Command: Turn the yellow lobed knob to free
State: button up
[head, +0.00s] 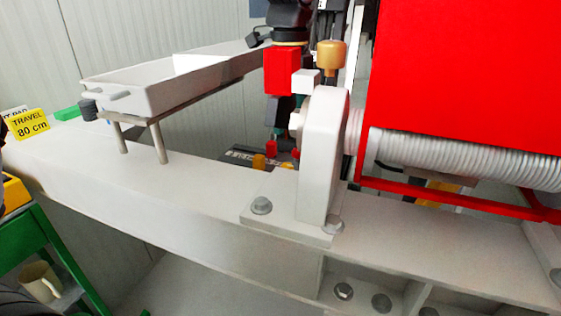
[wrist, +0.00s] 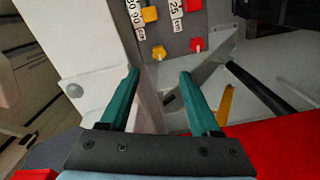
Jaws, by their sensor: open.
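In the wrist view, a dark panel (wrist: 176,30) carries an upper yellow knob (wrist: 150,14), a lower yellow knob (wrist: 158,52), an upper red knob (wrist: 193,5) and a lower red knob (wrist: 197,45). The knobs are too small to tell which yellow one is lobed or how it is turned. My gripper (wrist: 160,74) is open, with teal fingers apart and nothing between them. The fingertips point toward the panel's lower edge, short of the knobs. In the head view, a yellow knob (head: 258,162) shows low beside the grey bearing block, which partly hides my gripper.
White number labels (wrist: 136,14) sit beside the knobs. In the head view, a grey bearing block (head: 322,165) and a large red guard (head: 465,75) stand close to my arm. A white tray (head: 150,92) on posts and a yellow travel sign (head: 28,124) are at left.

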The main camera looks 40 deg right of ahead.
notch_tip(320, 180, down, 10)
jog(key=shift+p, duration=0.8)
jog(key=shift+c, duration=0.2)
grip_shut()
